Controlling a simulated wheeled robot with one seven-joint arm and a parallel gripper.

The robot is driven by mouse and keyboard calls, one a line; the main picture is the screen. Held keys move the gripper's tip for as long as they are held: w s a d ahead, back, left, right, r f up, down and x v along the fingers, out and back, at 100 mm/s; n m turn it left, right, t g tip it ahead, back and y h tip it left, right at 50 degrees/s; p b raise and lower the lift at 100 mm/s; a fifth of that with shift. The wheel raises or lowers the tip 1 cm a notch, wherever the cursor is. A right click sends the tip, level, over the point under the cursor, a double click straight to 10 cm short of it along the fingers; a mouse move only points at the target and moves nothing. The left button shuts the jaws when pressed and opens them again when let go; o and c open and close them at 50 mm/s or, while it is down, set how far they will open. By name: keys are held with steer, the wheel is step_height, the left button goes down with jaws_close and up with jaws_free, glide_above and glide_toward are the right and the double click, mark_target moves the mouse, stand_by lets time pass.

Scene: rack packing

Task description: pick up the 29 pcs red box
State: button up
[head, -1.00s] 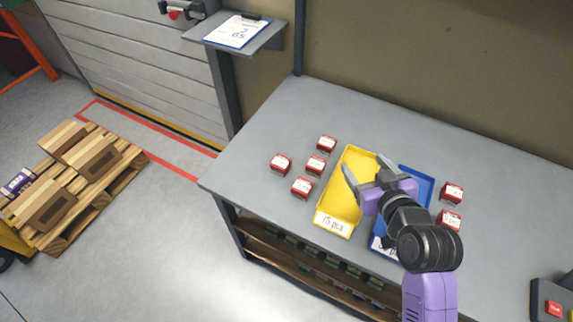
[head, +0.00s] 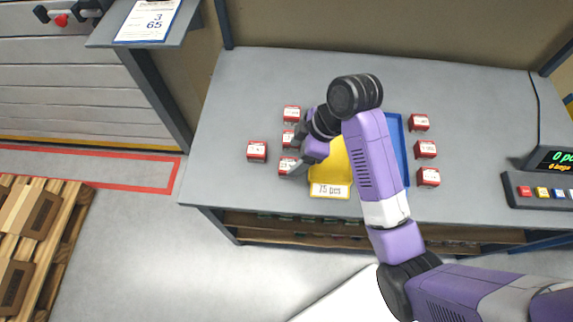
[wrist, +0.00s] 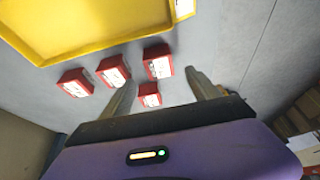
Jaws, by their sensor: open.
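Several small red boxes with white labels sit on the grey table. On the left are a back box (head: 292,113), a middle box (head: 290,138), a front box (head: 287,166) and an outer-left box (head: 257,151). Three more stand at the right, one of them the middle right box (head: 425,149). The labels are too small to read, so I cannot tell which box is 29 pcs. My gripper (head: 290,152) is open above the left group, partly hiding the middle and front boxes. In the wrist view, one red box (wrist: 149,97) appears between the open fingers, not gripped.
A yellow tray (head: 330,190) labelled 75 pcs lies right of the gripper, partly hidden by my arm. A blue tray (head: 403,130) is beside it. A keypad with a display (head: 550,188) stands at the right. The table's left end is clear.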

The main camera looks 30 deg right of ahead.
steer(key=shift+p+x, duration=0.5)
steer(key=shift+x, duration=2.65)
steer(key=shift+s+d, duration=0.1)
steer(key=shift+s, duration=0.05)
steer(key=c, duration=1.5)
steer(key=shift+c, duration=0.2)
step_height(320, 180, up, 12)
step_height(320, 180, up, 8)
steer(key=p, duration=0.6)
glide_above(288, 165)
steer(key=shift+d+f, duration=0.1)
steer(key=shift+f, duration=0.05)
